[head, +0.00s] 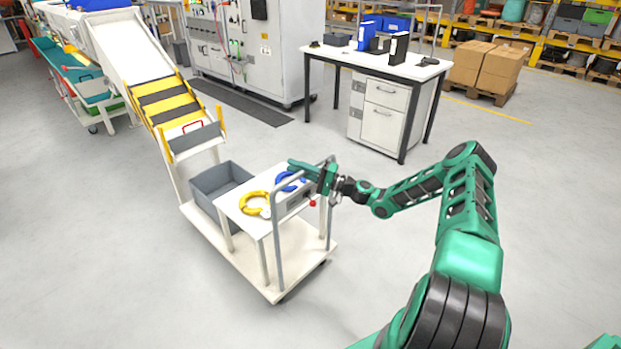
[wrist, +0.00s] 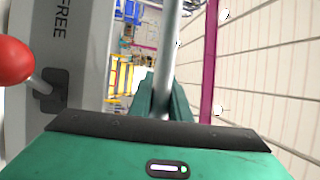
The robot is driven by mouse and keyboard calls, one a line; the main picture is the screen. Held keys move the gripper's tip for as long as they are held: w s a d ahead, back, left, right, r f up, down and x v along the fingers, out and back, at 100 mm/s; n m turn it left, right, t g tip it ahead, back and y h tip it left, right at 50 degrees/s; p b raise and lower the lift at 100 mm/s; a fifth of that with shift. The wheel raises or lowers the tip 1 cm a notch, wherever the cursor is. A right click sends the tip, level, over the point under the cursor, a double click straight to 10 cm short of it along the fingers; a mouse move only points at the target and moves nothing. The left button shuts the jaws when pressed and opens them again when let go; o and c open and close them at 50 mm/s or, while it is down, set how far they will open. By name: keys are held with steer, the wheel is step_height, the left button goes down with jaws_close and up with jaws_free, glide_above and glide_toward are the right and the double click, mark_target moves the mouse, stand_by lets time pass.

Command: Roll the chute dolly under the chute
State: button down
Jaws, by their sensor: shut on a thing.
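The chute dolly (head: 235,250) is a low cream platform on wheels with a raised shelf and a grey tubular push handle (head: 278,245) at its near end. A grey open bin (head: 208,190) sits on its far end, close to the chute's lower lip. The white chute (head: 118,38) slopes down to a yellow-and-black striped section (head: 165,103) with a grey end flap (head: 195,140). My gripper (head: 310,172) is shut on the handle's bar. In the wrist view the grey bar (wrist: 166,70) stands between my green fingers. Whether the bin is fully under the lip is unclear.
On the shelf lie a yellow ring (head: 254,204), a blue ring (head: 285,180) and a grey box with a red knob (head: 312,203), marked FREE in the wrist view. A workbench (head: 380,62) stands behind right, a cabinet (head: 265,60) behind. Floor left and front is clear.

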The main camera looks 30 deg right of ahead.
steer(key=w+a, duration=0.2)
steer(key=w, duration=0.4)
steer(key=shift+f, duration=0.25)
steer(key=shift+w+a, duration=0.1)
steer(key=shift+w, duration=0.05)
steer(key=c, duration=1.6)
jaws_free()
steer(key=shift+w, duration=0.1)
steer(key=shift+c, duration=0.2)
steer(key=shift+r, duration=0.1)
steer(key=v, duration=1.1)
steer(key=shift+w, duration=0.1)
